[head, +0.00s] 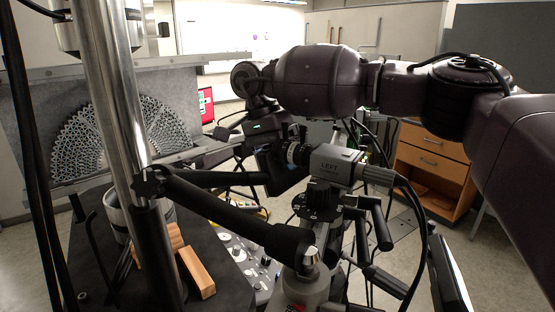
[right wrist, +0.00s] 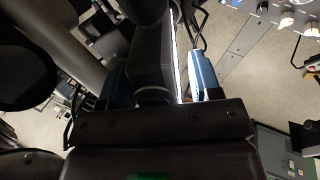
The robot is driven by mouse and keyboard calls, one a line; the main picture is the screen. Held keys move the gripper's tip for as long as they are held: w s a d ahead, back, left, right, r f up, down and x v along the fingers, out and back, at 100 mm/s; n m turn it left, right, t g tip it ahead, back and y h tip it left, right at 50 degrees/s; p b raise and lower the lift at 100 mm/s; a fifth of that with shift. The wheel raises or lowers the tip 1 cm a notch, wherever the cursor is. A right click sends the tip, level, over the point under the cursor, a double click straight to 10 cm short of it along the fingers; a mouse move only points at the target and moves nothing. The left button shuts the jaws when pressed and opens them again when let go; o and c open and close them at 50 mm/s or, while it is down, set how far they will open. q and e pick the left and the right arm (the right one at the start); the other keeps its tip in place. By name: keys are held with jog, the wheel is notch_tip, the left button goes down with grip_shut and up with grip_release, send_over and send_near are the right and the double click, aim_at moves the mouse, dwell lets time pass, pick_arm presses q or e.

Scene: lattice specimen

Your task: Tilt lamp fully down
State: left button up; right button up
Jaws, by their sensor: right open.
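The lamp appears to be the dark flat panel (head: 283,172) beside the camera lens in the head view, tilted, partly covered by my right gripper and the camera. In the right wrist view the lamp (right wrist: 152,55) is a black body with a bright white strip along its right edge. My right gripper (head: 266,130) comes down from above at the lamp. In the right wrist view the right gripper (right wrist: 162,78) is open, with its fingers on either side of the lamp. A gap shows on the right; contact on the left cannot be told. My left gripper is not in view.
A grey camera marked LEFT (head: 336,165) stands close to the lamp on a tripod head, with cables. A thick black arm (head: 235,215) and a metal column (head: 112,100) are at left. A lattice specimen (head: 120,128) stands behind. Wooden blocks (head: 196,272) lie on the dark table.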

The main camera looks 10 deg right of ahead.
jog(key=shift+p+v, duration=0.7)
jog(key=shift+v, duration=1.95)
jog(key=shift+w+a+r, duration=0.1)
jog(key=shift+r, duration=0.2)
